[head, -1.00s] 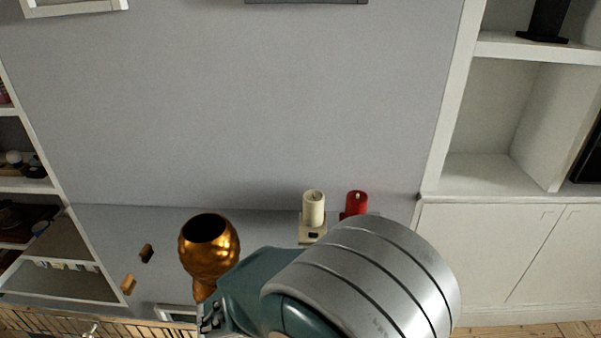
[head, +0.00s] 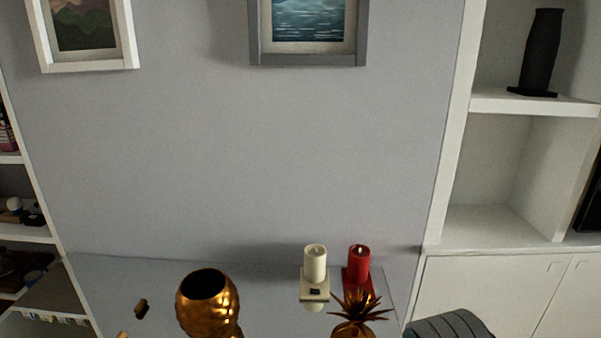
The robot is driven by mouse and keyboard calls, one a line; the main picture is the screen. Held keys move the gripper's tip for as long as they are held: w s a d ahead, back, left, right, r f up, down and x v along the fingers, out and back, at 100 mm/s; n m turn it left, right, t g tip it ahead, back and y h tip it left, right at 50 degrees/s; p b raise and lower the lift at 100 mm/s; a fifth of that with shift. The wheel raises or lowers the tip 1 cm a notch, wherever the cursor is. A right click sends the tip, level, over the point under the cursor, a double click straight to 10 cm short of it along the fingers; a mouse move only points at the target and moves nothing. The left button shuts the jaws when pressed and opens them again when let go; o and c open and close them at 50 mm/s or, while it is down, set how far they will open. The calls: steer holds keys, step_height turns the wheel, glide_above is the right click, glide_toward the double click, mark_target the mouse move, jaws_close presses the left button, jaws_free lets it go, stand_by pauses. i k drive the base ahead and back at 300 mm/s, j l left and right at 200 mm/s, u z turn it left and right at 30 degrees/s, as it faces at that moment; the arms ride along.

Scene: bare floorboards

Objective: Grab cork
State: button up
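Two small brown pieces lie at the lower left of the head view on what looks like a clear glass top. One is a darker brown piece (head: 141,308). The other is a lighter, cork-coloured piece (head: 123,335), mostly cut off by the bottom edge. They are too small to tell for sure which is the cork. My gripper is out of the picture. Only a grey rounded part of my arm shows at the bottom right, well to the right of both pieces.
A gold vase (head: 208,305) stands just right of the brown pieces. A white candle (head: 315,263), a red candle (head: 359,263) and a gold pineapple-like ornament (head: 357,318) stand further right. White shelves (head: 535,105) are on the right; framed pictures hang on the wall.

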mark_target(141, 304)
steer(key=u, duration=1.5)
steer(key=i+j+z, duration=0.25)
steer(key=i+j, duration=0.2)
steer(key=j, duration=0.15)
steer(key=i+j+z, duration=0.3)
steer(key=i+j, duration=0.15)
steer(key=j, duration=0.25)
steer(key=i+j+z, duration=0.1)
steer(key=j, duration=0.25)
steer(key=i+j+z, duration=0.15)
steer(key=j, duration=0.25)
steer(key=i, duration=0.1)
